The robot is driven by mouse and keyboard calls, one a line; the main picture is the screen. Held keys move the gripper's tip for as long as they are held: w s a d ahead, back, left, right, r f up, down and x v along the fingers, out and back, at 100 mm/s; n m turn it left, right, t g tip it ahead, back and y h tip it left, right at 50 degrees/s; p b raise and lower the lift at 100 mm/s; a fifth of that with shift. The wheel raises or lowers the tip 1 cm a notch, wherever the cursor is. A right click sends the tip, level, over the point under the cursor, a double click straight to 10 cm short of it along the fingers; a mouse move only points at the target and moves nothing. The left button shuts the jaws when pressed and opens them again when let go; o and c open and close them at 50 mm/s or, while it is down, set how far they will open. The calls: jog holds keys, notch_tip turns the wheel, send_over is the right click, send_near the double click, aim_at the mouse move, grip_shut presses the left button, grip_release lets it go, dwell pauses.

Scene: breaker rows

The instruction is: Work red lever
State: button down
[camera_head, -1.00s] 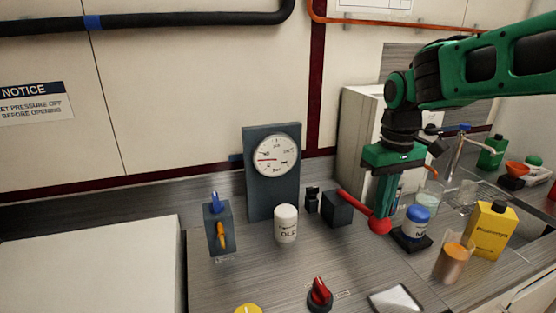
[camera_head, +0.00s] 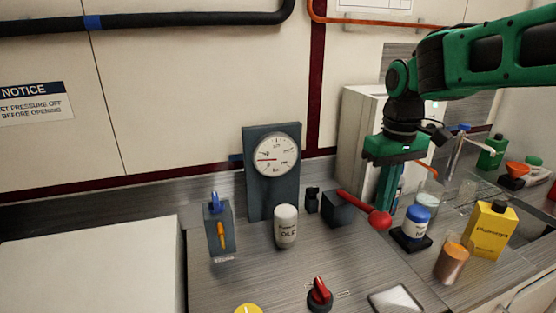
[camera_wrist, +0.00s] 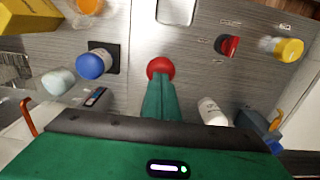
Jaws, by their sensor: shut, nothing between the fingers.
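The red lever (camera_head: 357,203) reaches out from a dark box (camera_head: 337,211) on the counter and slants slightly down to the right. It ends in a red ball (camera_head: 379,219). In the wrist view the ball (camera_wrist: 160,66) shows just beyond my fingertips. My gripper (camera_head: 387,208) points down, its fingers shut together and empty. The fingertips are at the ball, partly behind it in the head view. I cannot tell whether they touch it. The lever's rod is hidden by the fingers in the wrist view.
A blue-lidded jar (camera_head: 416,222) on a black pad stands close right of the ball. A yellow bottle (camera_head: 491,230) and an amber beaker (camera_head: 451,263) stand farther right. A white bottle (camera_head: 286,226), a gauge panel (camera_head: 273,173) and a red knob (camera_head: 320,295) are to the left.

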aim_at(378, 223)
jog(key=shift+f, duration=0.15)
jog(key=shift+f, duration=3.6)
jog(key=shift+r, duration=3.75)
jog(key=shift+f, duration=2.3)
jog(key=shift+r, duration=2.35)
